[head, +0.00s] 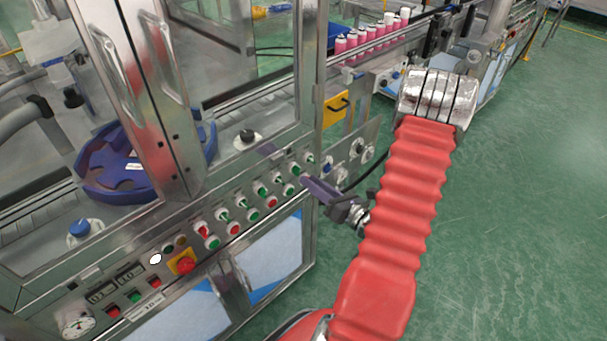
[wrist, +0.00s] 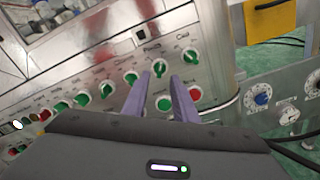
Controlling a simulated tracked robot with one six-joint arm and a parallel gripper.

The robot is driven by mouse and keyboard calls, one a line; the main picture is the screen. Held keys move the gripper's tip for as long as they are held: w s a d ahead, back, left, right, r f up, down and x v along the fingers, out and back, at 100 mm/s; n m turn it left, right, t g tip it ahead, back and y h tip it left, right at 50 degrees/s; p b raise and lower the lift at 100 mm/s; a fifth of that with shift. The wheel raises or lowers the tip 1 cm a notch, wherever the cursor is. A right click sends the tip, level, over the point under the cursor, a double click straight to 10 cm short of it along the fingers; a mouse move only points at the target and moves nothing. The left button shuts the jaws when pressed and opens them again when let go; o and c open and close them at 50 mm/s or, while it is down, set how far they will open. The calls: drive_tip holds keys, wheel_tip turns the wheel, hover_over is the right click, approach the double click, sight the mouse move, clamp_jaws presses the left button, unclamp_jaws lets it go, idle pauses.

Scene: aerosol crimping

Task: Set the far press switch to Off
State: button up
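The control panel carries a row of green-handled rotary switches. In the wrist view, a switch (wrist: 160,68) under a blurred label that seems to read "Press" sits just beyond the gap between my fingertips. It also shows in the head view (head: 294,170). Its handle looks roughly upright; its Off mark is not readable. My gripper (wrist: 162,77) has two purple fingers, spread apart with nothing held between them. In the head view my gripper (head: 304,181) is close in front of the panel's right end. I cannot tell whether the fingers touch the switch.
Another green switch (wrist: 190,57) is close on the right. A green button (wrist: 164,103) and a red button (wrist: 193,93) lie below. A red emergency stop (head: 186,265) is on the panel's left. Green floor (head: 510,200) is clear at right.

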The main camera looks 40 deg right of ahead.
sight(297, 171)
drive_tip(key=w, duration=0.5)
drive_tip(key=shift+c, duration=0.4)
